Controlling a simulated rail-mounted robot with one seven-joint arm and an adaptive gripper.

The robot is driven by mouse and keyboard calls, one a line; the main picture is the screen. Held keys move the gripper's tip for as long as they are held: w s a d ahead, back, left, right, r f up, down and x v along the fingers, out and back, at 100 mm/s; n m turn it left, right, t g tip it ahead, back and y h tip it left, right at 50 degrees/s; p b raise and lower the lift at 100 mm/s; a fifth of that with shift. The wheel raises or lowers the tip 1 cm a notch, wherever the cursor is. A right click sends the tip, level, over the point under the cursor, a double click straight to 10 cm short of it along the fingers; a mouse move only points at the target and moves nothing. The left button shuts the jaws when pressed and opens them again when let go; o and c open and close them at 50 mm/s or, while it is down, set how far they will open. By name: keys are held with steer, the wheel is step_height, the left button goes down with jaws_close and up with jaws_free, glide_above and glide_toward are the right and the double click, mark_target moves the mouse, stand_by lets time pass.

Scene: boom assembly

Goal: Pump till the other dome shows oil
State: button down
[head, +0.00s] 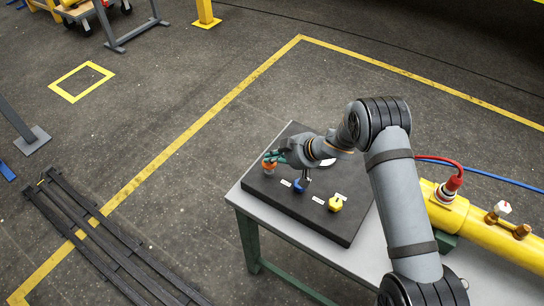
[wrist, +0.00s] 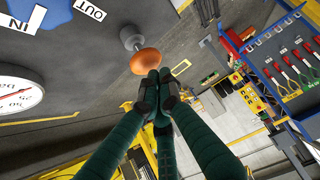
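An orange mushroom-shaped knob (head: 270,165) on a stem stands at the left end of a black panel; it also shows in the wrist view (wrist: 146,62). My gripper (head: 281,157) is over that end of the panel. In the wrist view its dark green fingers (wrist: 157,80) are drawn together, with the tips at the knob's edge; I cannot tell whether they touch it. The knob is not between the fingers. A blue lever (head: 299,185) and a yellow knob (head: 336,203) stand further right on the panel. I cannot make out any oil in a dome.
The black panel (head: 320,226) lies on a grey table (head: 292,243). A dial gauge (wrist: 18,97) and IN and OUT labels show in the wrist view.

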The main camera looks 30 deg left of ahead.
step_height(320, 180, down, 3)
steer(key=shift+r+b, duration=0.1)
steer(key=shift+b, duration=1.05)
step_height(320, 180, up, 4)
steer(key=p, duration=0.4)
steer(key=shift+r, duration=0.1)
steer(key=b+v, duration=0.1)
steer(key=v, duration=0.9)
steer(key=shift+b, duration=0.4)
